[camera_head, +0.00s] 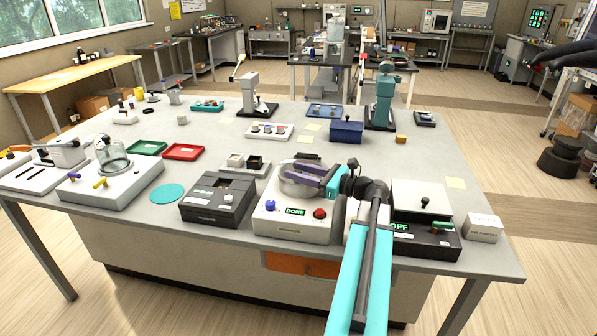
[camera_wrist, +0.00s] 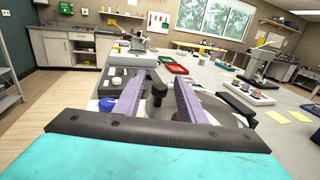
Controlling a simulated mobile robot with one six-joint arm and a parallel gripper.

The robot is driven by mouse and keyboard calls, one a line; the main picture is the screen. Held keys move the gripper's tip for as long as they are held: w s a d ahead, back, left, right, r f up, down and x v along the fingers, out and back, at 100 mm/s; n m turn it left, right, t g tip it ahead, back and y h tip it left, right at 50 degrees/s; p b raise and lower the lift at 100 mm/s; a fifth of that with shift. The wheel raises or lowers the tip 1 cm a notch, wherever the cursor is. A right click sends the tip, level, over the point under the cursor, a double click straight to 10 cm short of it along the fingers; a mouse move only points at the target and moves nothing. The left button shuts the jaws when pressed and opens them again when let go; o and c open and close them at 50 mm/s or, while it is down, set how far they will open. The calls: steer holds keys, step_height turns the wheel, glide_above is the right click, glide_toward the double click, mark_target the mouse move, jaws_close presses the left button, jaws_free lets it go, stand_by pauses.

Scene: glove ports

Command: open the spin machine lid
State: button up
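The spin machine (camera_head: 292,228) is a white box near the table's front edge, with a blue knob, a red button and a green display reading DONE. Its round grey lid (camera_head: 291,188) sits on top, looks closed, and is partly hidden by my gripper. My gripper (camera_head: 303,174) is over the lid, reaching in from the right. In the wrist view my gripper (camera_wrist: 157,84) has its two purple fingers apart, with a black upright knob (camera_wrist: 158,95) between them. The knob seems to stand on the lid; I cannot tell whether a finger touches it.
A dark grey box machine (camera_head: 218,200) stands left of the spin machine. A black and white device reading OFF (camera_head: 425,225) stands to the right, beside my arm. A white tray with small jars (camera_head: 268,131) and a blue box (camera_head: 346,131) lie behind.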

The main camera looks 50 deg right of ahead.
jaws_close()
steer(key=shift+r, duration=0.15)
